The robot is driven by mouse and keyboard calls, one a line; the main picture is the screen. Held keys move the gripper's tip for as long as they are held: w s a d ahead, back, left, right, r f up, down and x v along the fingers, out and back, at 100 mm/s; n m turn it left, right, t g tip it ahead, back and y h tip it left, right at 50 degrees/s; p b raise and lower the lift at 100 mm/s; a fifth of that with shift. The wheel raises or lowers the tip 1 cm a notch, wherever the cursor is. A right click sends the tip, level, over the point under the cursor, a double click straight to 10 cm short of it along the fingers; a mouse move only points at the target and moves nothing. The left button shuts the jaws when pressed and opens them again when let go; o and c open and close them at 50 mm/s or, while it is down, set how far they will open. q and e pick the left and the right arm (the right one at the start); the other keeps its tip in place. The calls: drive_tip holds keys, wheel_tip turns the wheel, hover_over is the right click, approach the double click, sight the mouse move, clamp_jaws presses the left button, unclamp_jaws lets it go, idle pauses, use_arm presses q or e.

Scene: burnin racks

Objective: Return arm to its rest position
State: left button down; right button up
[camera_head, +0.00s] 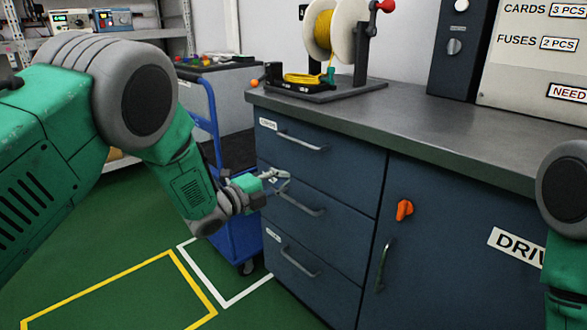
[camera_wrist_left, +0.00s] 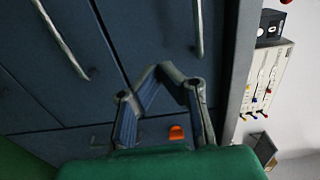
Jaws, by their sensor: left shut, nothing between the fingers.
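My left arm (camera_head: 185,175) comes in from the left, bent down in front of the dark blue cabinet (camera_head: 340,195). My left gripper (camera_head: 283,181) is shut and empty in front of the middle drawer, near its handle (camera_head: 305,207); I cannot tell from this view whether they touch. In the left wrist view, the gripper's fingers (camera_wrist_left: 162,70) come together at their tips with nothing between them, against the dark cabinet front. Part of my right arm (camera_head: 565,200) shows at the right edge; its gripper is out of view.
The closed drawers have bar handles, and the door beside them has an orange knob (camera_head: 404,209). The worktop (camera_head: 420,118) holds a yellow wire spool (camera_head: 323,30) on a stand. A blue cart (camera_head: 238,235) stands behind my left forearm. Green floor (camera_head: 90,250) is open at left.

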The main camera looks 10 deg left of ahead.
use_arm(q)
drive_tip(key=s+a+f+n+g+y, duration=0.25)
drive_tip(key=s+a+f+n, duration=0.2)
drive_tip(key=s+f, duration=0.35)
drive_tip(key=s+a+f+n+g+y, duration=0.2)
drive_tip(key=s+a+f+n+y, duration=0.1)
drive_tip(key=s+f+n, duration=0.4)
drive_tip(key=s+a+f+n+g+y, duration=0.2)
drive_tip(key=s+a+f+n+y, duration=0.15)
drive_tip(key=s+f, duration=0.5)
drive_tip(key=s+a+f+n+g+y, duration=0.1)
drive_tip(key=s+f+n+g, duration=0.15)
drive_tip(key=s, duration=0.65)
drive_tip(key=s+a+f+n+g, duration=0.15)
drive_tip(key=s+n, duration=0.25)
drive_tip(key=s, duration=0.4)
drive_tip(key=s+a+f+n+g+y, duration=0.1)
drive_tip(key=s+a+n+g, duration=0.2)
drive_tip(key=s, duration=0.6)
wheel_tip(320, 180, up, 12)
drive_tip(key=d+p, duration=0.1)
drive_tip(key=p, duration=1.1)
drive_tip(key=shift+w+d+r+p, duration=0.15)
drive_tip(key=shift+w+r+p, duration=0.1)
drive_tip(key=shift+w+p, duration=0.15)
use_arm(e)
wheel_tip(320, 180, up, 13)
drive_tip(key=shift+a, duration=0.2)
